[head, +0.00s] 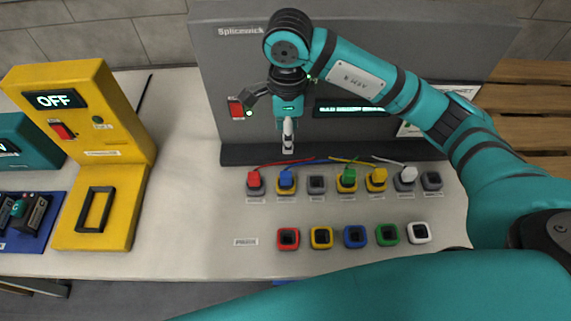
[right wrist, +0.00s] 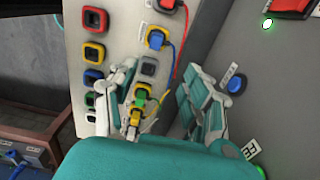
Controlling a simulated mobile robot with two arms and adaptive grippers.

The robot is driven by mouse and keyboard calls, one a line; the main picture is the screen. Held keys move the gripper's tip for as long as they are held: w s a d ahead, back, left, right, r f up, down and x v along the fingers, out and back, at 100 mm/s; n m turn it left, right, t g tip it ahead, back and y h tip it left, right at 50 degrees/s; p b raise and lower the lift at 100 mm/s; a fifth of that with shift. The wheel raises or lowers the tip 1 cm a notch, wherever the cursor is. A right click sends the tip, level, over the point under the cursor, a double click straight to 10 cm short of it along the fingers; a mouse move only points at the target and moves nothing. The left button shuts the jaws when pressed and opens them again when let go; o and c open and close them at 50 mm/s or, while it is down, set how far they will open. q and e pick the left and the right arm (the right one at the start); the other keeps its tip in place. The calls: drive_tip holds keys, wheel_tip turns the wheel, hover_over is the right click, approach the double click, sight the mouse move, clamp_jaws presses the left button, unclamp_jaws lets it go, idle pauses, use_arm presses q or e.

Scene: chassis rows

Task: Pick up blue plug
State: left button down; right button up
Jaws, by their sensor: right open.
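The blue plug (head: 286,178) sits in a yellow-rimmed socket in the upper row of the panel, second from the left. A blue cable runs from it toward the back. It also shows in the right wrist view (right wrist: 156,40), beyond my fingers. My right gripper (head: 288,146) is above and behind the plug in the head view, apart from it and pointing down. In the right wrist view my right gripper (right wrist: 160,84) has its two fingers spread with nothing held between them. My left gripper is not in view.
Red (head: 254,179), green (head: 348,175), yellow (head: 377,175) and white (head: 407,174) plugs share the row. Empty coloured sockets, such as the blue one (head: 355,236), form the front row. A grey cabinet (head: 225,80) stands behind; a yellow unit (head: 125,130) is left. The table between is clear.

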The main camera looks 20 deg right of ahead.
drive_tip(key=p, duration=0.2)
hover_over(286, 175)
wheel_tip(286, 175, down, 8)
drive_tip(key=shift+d+f, duration=0.1)
drive_tip(key=shift+d, duration=0.05)
drive_tip(key=f, duration=0.1)
drive_tip(key=f+p, duration=0.1)
drive_tip(key=shift+w+f, duration=0.2)
drive_tip(key=shift+f, duration=0.1)
drive_tip(key=shift+s+f+p, duration=0.15)
drive_tip(key=shift+f+p, duration=0.35)
drive_tip(key=shift+f, duration=0.35)
wheel_tip(286, 175, down, 4)
drive_tip(key=shift+r+p, duration=0.2)
drive_tip(key=shift+p, duration=0.45)
drive_tip(key=shift+f, duration=0.25)
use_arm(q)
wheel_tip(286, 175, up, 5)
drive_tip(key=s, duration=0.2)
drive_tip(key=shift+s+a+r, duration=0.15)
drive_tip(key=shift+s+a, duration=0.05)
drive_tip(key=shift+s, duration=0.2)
use_arm(e)
clamp_jaws()
